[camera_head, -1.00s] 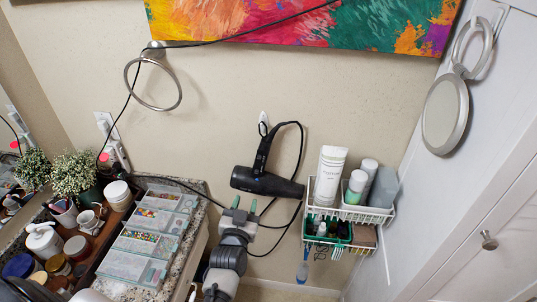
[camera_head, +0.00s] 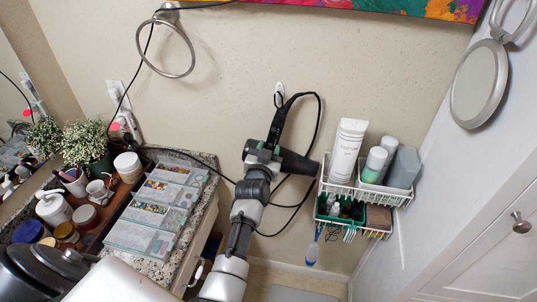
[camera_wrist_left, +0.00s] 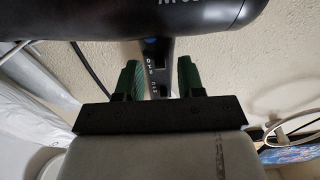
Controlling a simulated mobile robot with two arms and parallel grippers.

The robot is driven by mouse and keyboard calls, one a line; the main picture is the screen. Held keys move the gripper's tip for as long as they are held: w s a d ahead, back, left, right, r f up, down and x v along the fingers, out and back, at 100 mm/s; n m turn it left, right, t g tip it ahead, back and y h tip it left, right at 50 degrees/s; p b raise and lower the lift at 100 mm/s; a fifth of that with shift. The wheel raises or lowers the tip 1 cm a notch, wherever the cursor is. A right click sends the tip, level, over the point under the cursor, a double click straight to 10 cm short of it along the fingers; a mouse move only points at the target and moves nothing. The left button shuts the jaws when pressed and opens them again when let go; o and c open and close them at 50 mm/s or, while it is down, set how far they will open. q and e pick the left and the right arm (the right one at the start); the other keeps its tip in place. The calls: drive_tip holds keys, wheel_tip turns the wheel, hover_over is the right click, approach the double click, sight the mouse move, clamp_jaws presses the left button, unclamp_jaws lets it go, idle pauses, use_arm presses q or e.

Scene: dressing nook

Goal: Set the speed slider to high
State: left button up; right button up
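A black hair dryer (camera_head: 296,163) hangs on the wall, its handle (camera_head: 279,125) pointing up toward a hook. My left gripper (camera_head: 264,150) is at the dryer, in front of the handle's lower end and covering part of the body. In the left wrist view the dryer body (camera_wrist_left: 150,18) crosses the top. The handle (camera_wrist_left: 157,70) stands between the two green fingertips of my left gripper (camera_wrist_left: 159,78), with a gap on each side. Small switches and white markings show on the handle; which setting the speed slider is at is too small to tell. My right gripper is out of view.
A white wire basket (camera_head: 370,193) with bottles and a tube hangs just right of the dryer. A granite counter (camera_head: 205,160) with organiser trays and jars is at left. A towel ring (camera_head: 190,70) is above.

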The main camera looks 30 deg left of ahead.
use_arm(q)
clamp_jaws()
idle(0.3)
wheel_tip(320, 180, up, 2)
drive_tip(key=shift+w+d+r+p, duration=0.15)
drive_tip(key=shift+r+p, duration=0.1)
drive_tip(key=shift+p, duration=0.95)
drive_tip(key=shift+f, duration=0.1)
unclamp_jaws()
